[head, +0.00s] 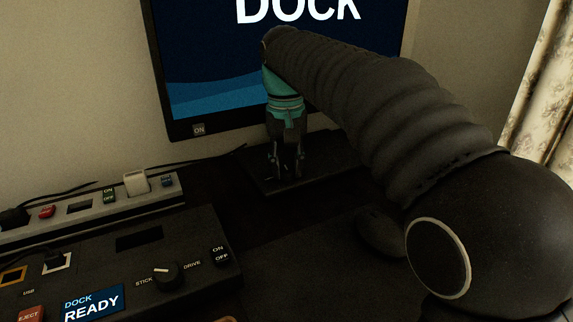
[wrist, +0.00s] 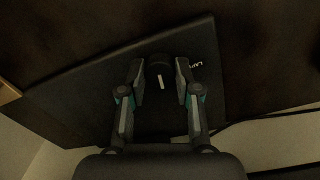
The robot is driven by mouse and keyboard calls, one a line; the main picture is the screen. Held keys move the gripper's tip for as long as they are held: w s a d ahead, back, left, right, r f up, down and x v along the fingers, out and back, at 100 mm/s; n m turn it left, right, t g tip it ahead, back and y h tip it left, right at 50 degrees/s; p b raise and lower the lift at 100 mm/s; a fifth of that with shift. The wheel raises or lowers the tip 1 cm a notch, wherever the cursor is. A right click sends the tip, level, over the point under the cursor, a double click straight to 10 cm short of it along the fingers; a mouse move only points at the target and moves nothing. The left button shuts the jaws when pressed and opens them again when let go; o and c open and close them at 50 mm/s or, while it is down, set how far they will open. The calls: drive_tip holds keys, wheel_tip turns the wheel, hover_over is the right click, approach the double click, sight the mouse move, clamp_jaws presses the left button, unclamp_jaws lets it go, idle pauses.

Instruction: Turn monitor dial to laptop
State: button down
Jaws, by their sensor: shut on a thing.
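The monitor dial (wrist: 158,66) is a dark round knob with a white pointer line. It sits on the dark monitor base (head: 262,183), which also fills the middle of the wrist view (wrist: 80,97). The pointer runs nearly up and down in the wrist view. A partly covered white label starting "LAP" (wrist: 195,61) lies right of the dial. My gripper (wrist: 160,75) has a finger on each side of the dial, shut on it. In the head view my gripper (head: 286,170) points down at the base and hides the dial. The monitor screen (head: 300,50) reads "DOCK".
A dock box (head: 125,245) at the lower left has its own knob (head: 166,275) between "STICK" and "DRIVE", and a "DOCK READY" display. A power strip (head: 90,215) with switches and plugs lies behind it. A dark mouse (head: 382,232) lies below my arm.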

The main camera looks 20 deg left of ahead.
drive_tip(key=shift+n+p, duration=0.4)
drive_tip(key=shift+r+n+p, duration=0.1)
drive_tip(key=shift+n+p, duration=0.3)
drive_tip(key=shift+n, duration=0.3)
drive_tip(key=n, duration=0.4)
drive_tip(key=shift+p, duration=0.3)
drive_tip(key=n, duration=0.4)
drive_tip(key=shift+n, duration=1.8)
drive_tip(key=c, duration=0.8)
unclamp_jaws()
